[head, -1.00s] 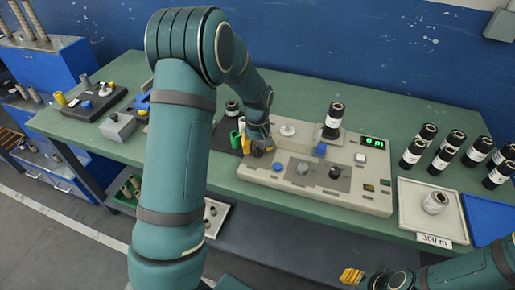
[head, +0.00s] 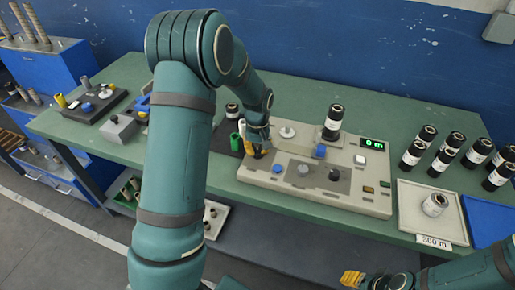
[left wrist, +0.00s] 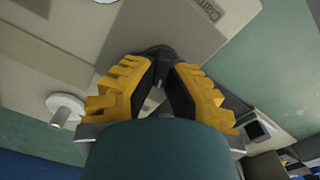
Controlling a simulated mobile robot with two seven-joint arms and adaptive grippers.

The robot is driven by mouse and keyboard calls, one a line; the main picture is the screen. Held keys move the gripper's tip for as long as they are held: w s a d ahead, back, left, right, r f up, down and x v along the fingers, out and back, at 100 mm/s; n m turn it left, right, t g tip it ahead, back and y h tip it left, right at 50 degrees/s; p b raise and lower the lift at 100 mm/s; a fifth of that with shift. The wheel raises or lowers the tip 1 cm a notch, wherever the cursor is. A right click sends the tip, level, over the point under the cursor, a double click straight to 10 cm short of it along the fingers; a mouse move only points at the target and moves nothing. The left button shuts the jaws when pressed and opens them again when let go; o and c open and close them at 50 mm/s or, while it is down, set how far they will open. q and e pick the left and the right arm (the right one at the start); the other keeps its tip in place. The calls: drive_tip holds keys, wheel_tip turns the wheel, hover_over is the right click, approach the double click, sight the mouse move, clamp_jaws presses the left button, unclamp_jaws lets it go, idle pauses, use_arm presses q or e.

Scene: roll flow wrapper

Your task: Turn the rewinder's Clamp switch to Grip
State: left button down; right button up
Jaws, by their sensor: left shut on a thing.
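The rewinder (head: 300,195) is a beige console on the green bench, with knobs, a green "0 m" display and a black roll on top. My left gripper (head: 254,153) is over its left end.
Several black rolls and a beige tray (head: 405,222) are at the right.

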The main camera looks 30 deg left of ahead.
use_arm(q)
drive_tip(key=m+p, duration=0.1)
drive_tip(key=m, duration=0.4)
drive_tip(key=shift+d+m, duration=0.15)
drive_tip(key=shift+m, duration=0.15)
drive_tip(key=m, duration=0.2)
drive_tip(key=m+p, duration=0.1)
drive_tip(key=m, duration=0.2)
drive_tip(key=shift+d+f+m, duration=0.1)
drive_tip(key=shift+d+m, duration=0.1)
drive_tip(key=shift+m, duration=0.1)
drive_tip(key=c, duration=1)
unclamp_jaws()
wheel_tip(320, 180, up, 12)
